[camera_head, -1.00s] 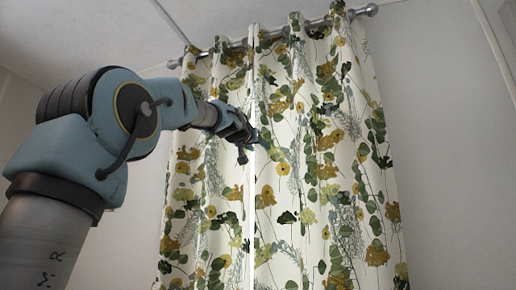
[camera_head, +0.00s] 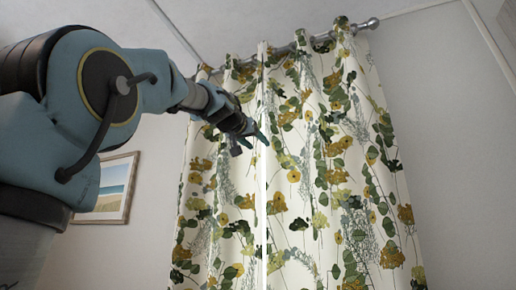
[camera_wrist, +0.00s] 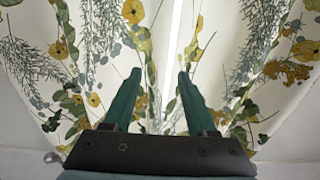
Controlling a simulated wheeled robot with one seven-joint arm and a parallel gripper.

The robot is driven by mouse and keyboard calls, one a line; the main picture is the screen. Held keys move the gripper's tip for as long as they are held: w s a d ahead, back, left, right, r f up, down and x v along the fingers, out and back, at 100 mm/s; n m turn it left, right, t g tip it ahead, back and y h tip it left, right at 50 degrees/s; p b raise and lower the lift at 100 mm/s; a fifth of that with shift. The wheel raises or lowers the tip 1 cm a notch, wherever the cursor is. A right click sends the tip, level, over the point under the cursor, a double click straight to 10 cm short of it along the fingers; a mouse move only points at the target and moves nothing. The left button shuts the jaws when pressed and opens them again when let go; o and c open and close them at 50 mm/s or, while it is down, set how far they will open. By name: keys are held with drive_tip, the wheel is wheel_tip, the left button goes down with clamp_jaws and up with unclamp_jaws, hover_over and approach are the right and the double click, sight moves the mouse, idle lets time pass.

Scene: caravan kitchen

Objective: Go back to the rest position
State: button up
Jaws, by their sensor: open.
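My gripper (camera_head: 258,136) is raised in front of the floral curtains in the head view, with my arm coming in from the left. In the wrist view my gripper (camera_wrist: 160,85) shows two green fingers standing apart with nothing between them. Behind the fingers are the curtains (camera_wrist: 215,60), white with yellow flowers and green leaves. A bright narrow gap runs between the two curtain panels, behind the fingers. Whether the fingertips touch the cloth I cannot tell.
The curtains (camera_head: 330,190) hang from a grey metal rod (camera_head: 366,25) near the ceiling. A framed beach picture (camera_head: 115,188) hangs on the wall at left, partly behind my arm. The wall (camera_head: 450,130) right of the curtains is bare.

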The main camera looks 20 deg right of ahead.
idle(0.4)
drive_tip(key=w+a+f+n+g+y+p, duration=0.1)
drive_tip(key=w+a+f+y, duration=0.15)
drive_tip(key=f, duration=0.55)
drive_tip(key=w+a+f+n+g+y+p, duration=0.15)
drive_tip(key=w+f, duration=0.25)
drive_tip(key=f, duration=0.5)
drive_tip(key=a+f+n+g+y, duration=0.15)
drive_tip(key=a+f, duration=0.35)
drive_tip(key=f, duration=0.5)
drive_tip(key=a+f+g+y, duration=0.1)
drive_tip(key=a+f+y, duration=0.3)
drive_tip(key=f, duration=0.7)
drive_tip(key=s+a+f+n+g+y+p, duration=0.1)
drive_tip(key=s+a+f+g, duration=0.2)
drive_tip(key=s+a+f, duration=0.5)
drive_tip(key=s+a+f+n+g+y+p, duration=0.1)
drive_tip(key=s+a+f+n+g+p, duration=0.1)
drive_tip(key=s+a+f, duration=0.7)
drive_tip(key=s+f+g, duration=0.1)
drive_tip(key=s+f, duration=0.4)
drive_tip(key=f, duration=0.3)
drive_tip(key=shift+s+g, duration=0.25)
drive_tip(key=shift+g, duration=0.05)
drive_tip(key=shift+f+y, duration=0.1)
drive_tip(key=shift+y, duration=0.15)
